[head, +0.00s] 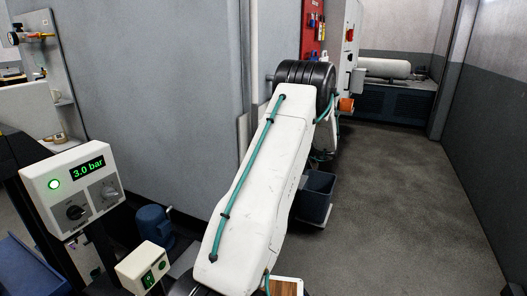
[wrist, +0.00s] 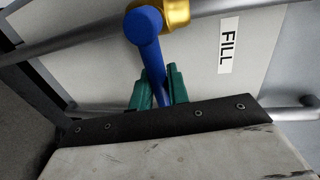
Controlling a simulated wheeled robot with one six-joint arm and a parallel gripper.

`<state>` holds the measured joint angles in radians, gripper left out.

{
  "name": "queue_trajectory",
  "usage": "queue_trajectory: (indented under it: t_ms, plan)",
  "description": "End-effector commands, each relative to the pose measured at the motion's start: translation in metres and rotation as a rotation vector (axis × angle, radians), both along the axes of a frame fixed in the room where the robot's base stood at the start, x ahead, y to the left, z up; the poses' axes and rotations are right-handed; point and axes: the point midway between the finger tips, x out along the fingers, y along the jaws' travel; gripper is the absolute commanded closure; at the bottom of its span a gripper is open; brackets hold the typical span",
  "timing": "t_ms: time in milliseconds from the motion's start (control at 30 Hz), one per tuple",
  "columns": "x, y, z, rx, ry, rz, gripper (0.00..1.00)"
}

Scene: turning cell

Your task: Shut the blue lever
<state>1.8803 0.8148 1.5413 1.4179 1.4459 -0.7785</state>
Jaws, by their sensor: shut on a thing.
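The blue lever (wrist: 151,56) shows in the wrist view, joined to a brass valve body (wrist: 176,12) on a grey pipe. It points down the picture, roughly crosswise to the pipe. My gripper (wrist: 159,88) has green fingers, one on each side of the lever's lower part, and is shut on it. The lever's far end is hidden between the fingers and behind the dark edge of my gripper's body. In the head view my own arm hides the gripper, and I cannot make out the lever there.
A second pipe (wrist: 295,112) runs lower down. In the head view, a dark bin (head: 316,196) stands right of my arm. The grey floor (head: 400,200) is clear further right.

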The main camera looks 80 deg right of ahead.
Motion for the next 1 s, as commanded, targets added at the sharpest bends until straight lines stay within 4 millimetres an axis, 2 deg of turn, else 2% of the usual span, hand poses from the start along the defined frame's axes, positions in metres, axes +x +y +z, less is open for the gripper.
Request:
queue_trajectory:
  t_ms: [133, 467, 500, 567, 867, 1000]
  plan:
    - [-0.006, -0.002, 0.001, -0.015, 0.003, -0.008, 1.00]
    - [-0.007, -0.002, 0.002, -0.017, 0.005, -0.010, 1.00]
    - [-0.007, -0.002, 0.002, -0.017, 0.005, -0.010, 0.78]
    - [-0.007, -0.002, 0.002, -0.017, 0.005, -0.010, 0.64]
    - [-0.008, -0.001, 0.001, -0.014, 0.004, -0.008, 0.64]
    - [-0.022, 0.003, 0.005, -0.015, 0.004, -0.010, 0.64]
